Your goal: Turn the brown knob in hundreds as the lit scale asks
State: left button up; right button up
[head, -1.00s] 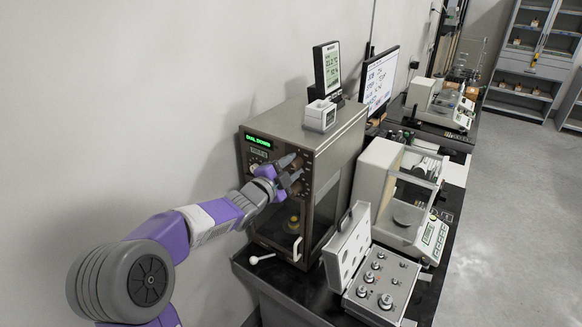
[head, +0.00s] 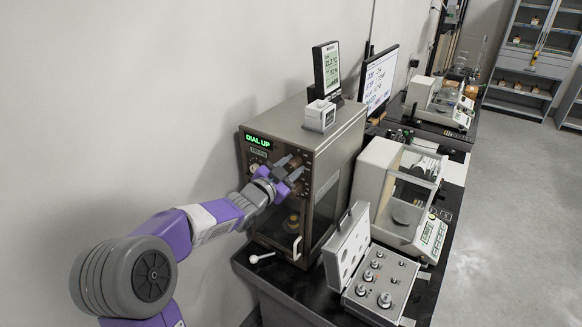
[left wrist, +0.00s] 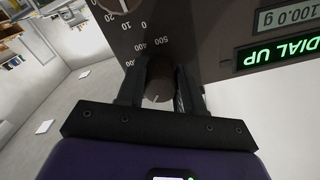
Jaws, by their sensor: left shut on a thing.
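The lit scale (head: 330,150) is a tall brown-grey cabinet balance, and its green display (head: 258,141) reads "DIAL UP". In the left wrist view the display (left wrist: 282,52) shows upside down, with "100.0 g" on a small panel (left wrist: 285,17) beside it. The brown knob (left wrist: 158,82) sits between my left gripper's fingers, beside dial marks such as 400 and 500. My left gripper (head: 288,170) is shut on the knob at the front of the scale. It also shows in the left wrist view (left wrist: 158,90). My right gripper is not in view.
An open weight case (head: 380,280) stands on the dark table at the front right. A white balance (head: 400,190) is behind it. A white spoon-like item (head: 261,257) lies at the table's left edge.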

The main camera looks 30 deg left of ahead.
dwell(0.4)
pick_arm(q)
jog(key=o, duration=1)
jog(key=shift+s, duration=0.1)
jog(key=s, duration=0.7)
jog(key=shift+s+a+b, duration=0.25)
jog(key=shift+a+b, duration=0.05)
